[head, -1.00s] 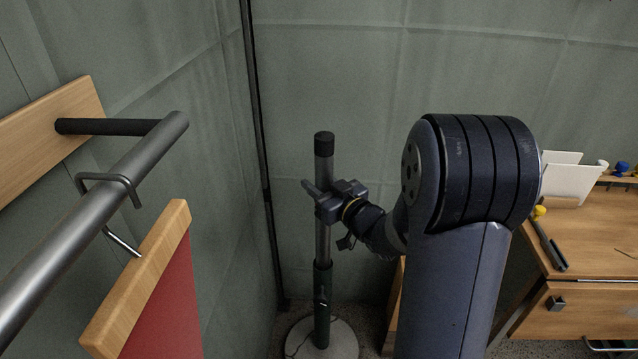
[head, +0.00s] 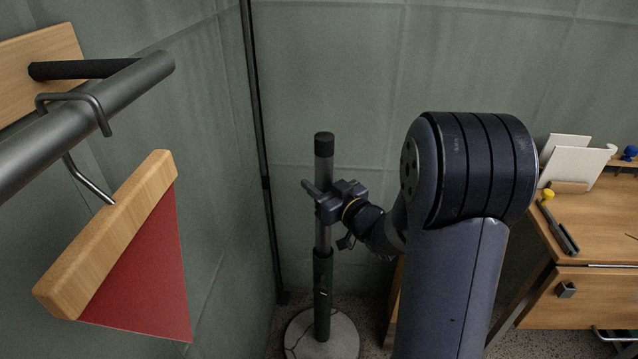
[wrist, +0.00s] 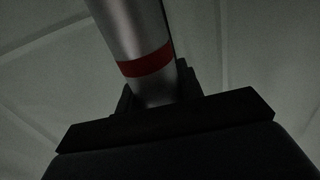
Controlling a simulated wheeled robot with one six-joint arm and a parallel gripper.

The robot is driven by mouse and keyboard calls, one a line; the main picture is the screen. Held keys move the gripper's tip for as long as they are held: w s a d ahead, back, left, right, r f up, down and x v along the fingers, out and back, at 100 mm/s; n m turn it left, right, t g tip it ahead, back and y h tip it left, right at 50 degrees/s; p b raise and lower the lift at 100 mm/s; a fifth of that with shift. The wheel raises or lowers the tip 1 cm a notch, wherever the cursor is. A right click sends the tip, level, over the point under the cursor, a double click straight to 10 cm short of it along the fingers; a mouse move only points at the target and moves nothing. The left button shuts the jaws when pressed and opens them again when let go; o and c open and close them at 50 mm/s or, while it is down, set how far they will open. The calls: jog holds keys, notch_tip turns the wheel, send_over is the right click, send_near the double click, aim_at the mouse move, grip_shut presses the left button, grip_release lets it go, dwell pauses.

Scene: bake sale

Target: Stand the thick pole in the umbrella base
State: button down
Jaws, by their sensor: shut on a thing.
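The thick pole (head: 323,168) is a grey metal tube with a black cap, standing upright in the head view. My gripper (head: 324,201) is shut around it at mid-height. In the wrist view the pole (wrist: 130,30) runs between the jaws and has a red band. The umbrella base (head: 348,346) is a pale round disc on the floor with a dark green upright sleeve (head: 322,305). The pole's lower part meets the top of the sleeve and lines up with it. Its lower end is hidden, so I cannot tell how deep it sits.
A grey rail (head: 95,100) with a hook and a hanging red pennant (head: 150,275) on a wooden bar is close on the left. A wooden desk (head: 590,225) with cards and a marker stands on the right. Grey fabric walls stand close behind the base.

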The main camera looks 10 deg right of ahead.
jog(key=shift+f+b, duration=6)
jog(key=shift+f, duration=0.8)
jog(key=c, duration=0.9)
grip_release()
jog(key=shift+o, duration=0.2)
jog(key=shift+f, duration=0.1)
jog(key=p+v, duration=0.2)
jog(key=v, duration=0.8)
jog(key=shift+s+p, duration=0.3)
jog(key=shift+s, duration=0.05)
jog(key=shift+d, duration=0.1)
